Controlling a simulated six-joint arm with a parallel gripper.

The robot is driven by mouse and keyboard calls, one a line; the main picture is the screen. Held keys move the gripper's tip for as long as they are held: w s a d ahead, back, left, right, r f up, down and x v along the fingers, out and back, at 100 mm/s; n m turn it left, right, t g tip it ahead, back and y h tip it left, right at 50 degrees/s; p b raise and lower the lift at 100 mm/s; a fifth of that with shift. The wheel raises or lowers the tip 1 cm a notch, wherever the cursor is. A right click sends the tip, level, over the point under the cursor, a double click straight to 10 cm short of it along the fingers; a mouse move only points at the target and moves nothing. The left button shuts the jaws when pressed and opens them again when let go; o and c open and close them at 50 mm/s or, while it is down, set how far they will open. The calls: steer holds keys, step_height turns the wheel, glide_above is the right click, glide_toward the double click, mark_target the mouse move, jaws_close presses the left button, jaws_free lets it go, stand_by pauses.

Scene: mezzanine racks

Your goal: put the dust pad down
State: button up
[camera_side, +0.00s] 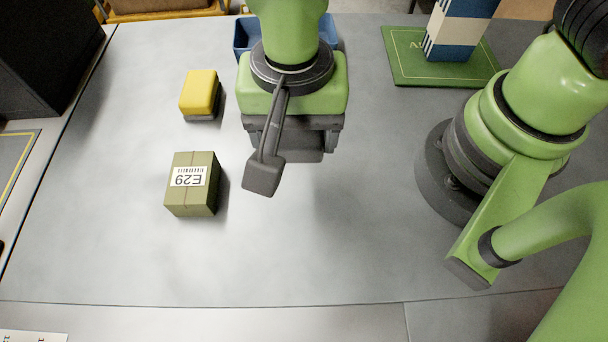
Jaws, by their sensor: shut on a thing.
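My gripper (300,152) is near the top middle, pointing down over the grey table. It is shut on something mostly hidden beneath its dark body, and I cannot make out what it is. A yellow block with a dark grey underside (200,92) rests on the table left of my gripper, apart from it. It looks like a pad, but I cannot tell whether it is the dust pad.
A blue bin (241,38) is partly hidden behind my arm. A green mat (405,70) bears a blue and white block (458,28). The table's front middle (300,255) is clear.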

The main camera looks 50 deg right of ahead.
steer(key=shift+s+a+f, duration=0.1)
steer(key=shift+s+a, duration=0.15)
steer(key=shift+s, duration=0.4)
steer(key=shift+s+a+f, duration=0.1)
steer(key=shift+s+a, duration=0.15)
steer(key=shift+s, duration=0.35)
glide_above(306, 202)
step_height(306, 202, down, 5)
steer(key=shift+f, duration=2.25)
steer(key=shift+f, duration=0.1)
steer(key=o, duration=0.9)
